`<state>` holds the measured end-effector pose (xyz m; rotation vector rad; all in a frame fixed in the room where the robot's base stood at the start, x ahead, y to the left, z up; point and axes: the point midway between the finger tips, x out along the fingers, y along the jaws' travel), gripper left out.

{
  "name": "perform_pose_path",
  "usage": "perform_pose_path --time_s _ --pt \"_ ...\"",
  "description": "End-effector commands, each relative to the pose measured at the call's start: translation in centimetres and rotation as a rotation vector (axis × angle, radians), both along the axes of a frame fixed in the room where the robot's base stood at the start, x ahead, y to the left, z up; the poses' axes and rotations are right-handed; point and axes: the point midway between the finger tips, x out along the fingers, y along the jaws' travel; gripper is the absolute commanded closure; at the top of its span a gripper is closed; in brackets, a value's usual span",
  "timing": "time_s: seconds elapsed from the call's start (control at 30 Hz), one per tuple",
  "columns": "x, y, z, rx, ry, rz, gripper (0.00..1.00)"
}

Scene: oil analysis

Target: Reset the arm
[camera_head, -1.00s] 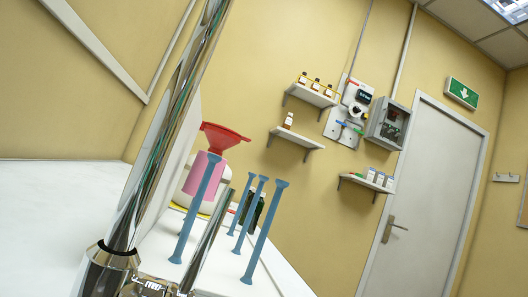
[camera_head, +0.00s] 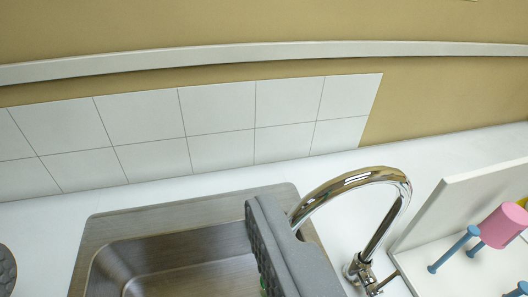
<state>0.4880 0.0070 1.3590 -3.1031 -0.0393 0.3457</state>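A grey finger of my gripper (camera_head: 290,255) rises from the bottom edge of the picture, in front of the sink's right side. Its dark, textured inner face points left and is bare. Nothing touches that face. A dark, rounded, textured piece is cut off at the lower left edge; it may be the other finger, but I cannot be sure. No held object shows. The rest of my arm is out of view.
A metal sink (camera_head: 100,230) is set in the white counter (camera_head: 50,215). A chrome tap (camera_head: 350,180) arches up just right of the finger. Farther right are a white panel (camera_head: 450,205), a pink cylinder (camera_head: 503,225) and blue stands (camera_head: 452,250). White tiles (camera_head: 220,127) line the wall.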

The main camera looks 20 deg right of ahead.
Motion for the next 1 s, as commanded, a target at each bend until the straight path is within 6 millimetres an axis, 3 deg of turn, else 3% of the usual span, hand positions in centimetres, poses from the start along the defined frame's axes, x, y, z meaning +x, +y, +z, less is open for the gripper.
perform_pose_path --time_s 0.13,0.43,0.77,1.0 --pt "-1.5 -0.7 0.7 -0.022 0.007 -0.024 0.27" --pt "-1.4 -0.7 0.8 -0.022 0.008 -0.024 0.27" --pt "-1.4 -0.7 4.6 -0.022 0.007 -0.023 0.27" --pt "-1.4 -0.7 4.6 -0.022 0.008 -0.023 0.30"
